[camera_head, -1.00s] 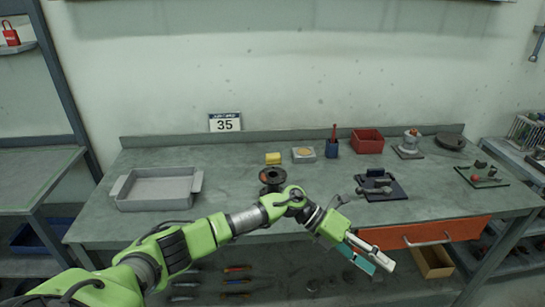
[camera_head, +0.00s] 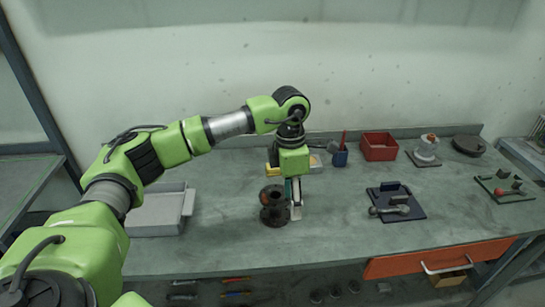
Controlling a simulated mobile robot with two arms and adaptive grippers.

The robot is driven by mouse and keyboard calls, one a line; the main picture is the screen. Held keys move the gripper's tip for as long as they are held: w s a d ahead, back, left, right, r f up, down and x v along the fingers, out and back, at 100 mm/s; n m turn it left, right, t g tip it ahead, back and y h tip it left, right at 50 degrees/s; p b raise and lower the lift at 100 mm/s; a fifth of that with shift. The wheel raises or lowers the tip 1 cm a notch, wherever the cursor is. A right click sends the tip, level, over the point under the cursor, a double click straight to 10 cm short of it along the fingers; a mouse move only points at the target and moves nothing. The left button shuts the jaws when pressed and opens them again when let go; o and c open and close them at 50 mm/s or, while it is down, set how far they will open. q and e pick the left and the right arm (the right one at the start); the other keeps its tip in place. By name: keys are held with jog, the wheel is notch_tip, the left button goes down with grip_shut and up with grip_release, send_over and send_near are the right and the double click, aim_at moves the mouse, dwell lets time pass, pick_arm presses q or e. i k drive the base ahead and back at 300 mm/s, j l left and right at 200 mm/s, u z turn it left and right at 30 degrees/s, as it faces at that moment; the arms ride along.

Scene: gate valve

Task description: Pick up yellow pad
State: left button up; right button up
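The yellow pad (camera_head: 272,170) lies on the workbench (camera_head: 340,225) towards the back, left of centre. It is partly hidden by my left gripper and wrist. My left gripper (camera_head: 294,208) points down over the bench, in front of the pad and a little to its right. Its fingers are seen partly edge-on behind a dark flanged spool-shaped part (camera_head: 273,206), so their gap is unclear. No object shows between them. My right gripper is out of view.
A grey tray (camera_head: 158,216) is at the left, partly behind my arm. A dark mat with a metal part (camera_head: 396,203) is at the right. Bench between spool and mat is clear.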

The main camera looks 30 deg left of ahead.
aim_at(270, 171)
jog(key=i+j, duration=0.75)
jog(key=j, duration=0.05)
